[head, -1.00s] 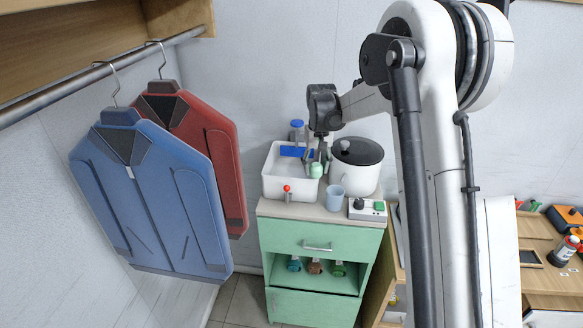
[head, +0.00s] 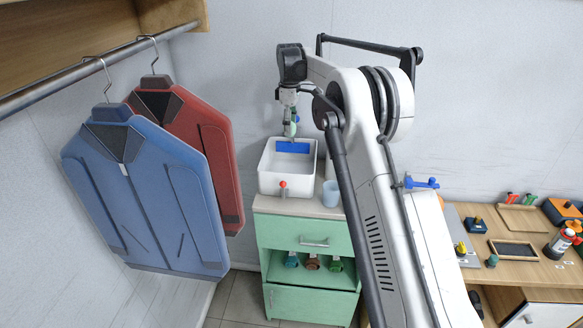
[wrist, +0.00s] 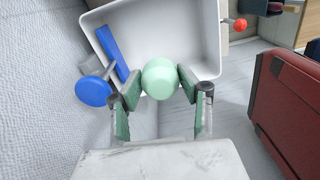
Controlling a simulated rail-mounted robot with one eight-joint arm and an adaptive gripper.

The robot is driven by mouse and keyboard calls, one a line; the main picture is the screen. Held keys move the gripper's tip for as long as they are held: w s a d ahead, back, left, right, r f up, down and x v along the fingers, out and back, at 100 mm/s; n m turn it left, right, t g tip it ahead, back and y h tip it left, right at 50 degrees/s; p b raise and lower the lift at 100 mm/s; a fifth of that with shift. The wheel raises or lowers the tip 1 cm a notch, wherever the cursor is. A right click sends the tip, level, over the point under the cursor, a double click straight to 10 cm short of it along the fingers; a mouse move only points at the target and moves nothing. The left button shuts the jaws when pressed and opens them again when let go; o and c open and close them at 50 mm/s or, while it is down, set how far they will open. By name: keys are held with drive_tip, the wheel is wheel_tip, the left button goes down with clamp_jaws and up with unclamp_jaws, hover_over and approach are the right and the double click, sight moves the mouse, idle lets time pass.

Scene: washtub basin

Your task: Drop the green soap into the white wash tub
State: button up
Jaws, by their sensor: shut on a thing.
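The soap, a pale green rounded piece (head: 292,130), is held between the fingertips of my gripper (head: 291,122). In the wrist view the soap (wrist: 160,74) sits between the two green-padded fingers of my gripper (wrist: 160,82), which are shut on it. The white wash tub (head: 300,187) stands on the green cabinet's top. In the head view the soap is above the tub's back part. In the wrist view the soap overlaps the near wall edge of the tub (wrist: 185,30), with the tub's inner floor beyond it. The height gap is hard to judge.
A blue round-topped post (wrist: 92,90) stands close by my gripper's left finger. A red-knobbed tap (head: 283,184) is on the tub's front. A light blue cup (head: 331,193) stands right of the tub.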

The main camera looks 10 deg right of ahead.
wheel_tip(320, 180, down, 6)
drive_tip(key=shift+r+b, duration=0.1)
drive_tip(key=shift+b, duration=1.1)
drive_tip(key=o, duration=1.2)
drive_tip(key=shift+o, duration=0.2)
wheel_tip(320, 180, up, 12)
drive_tip(key=shift+f, duration=0.1)
drive_tip(key=shift+r, duration=0.2)
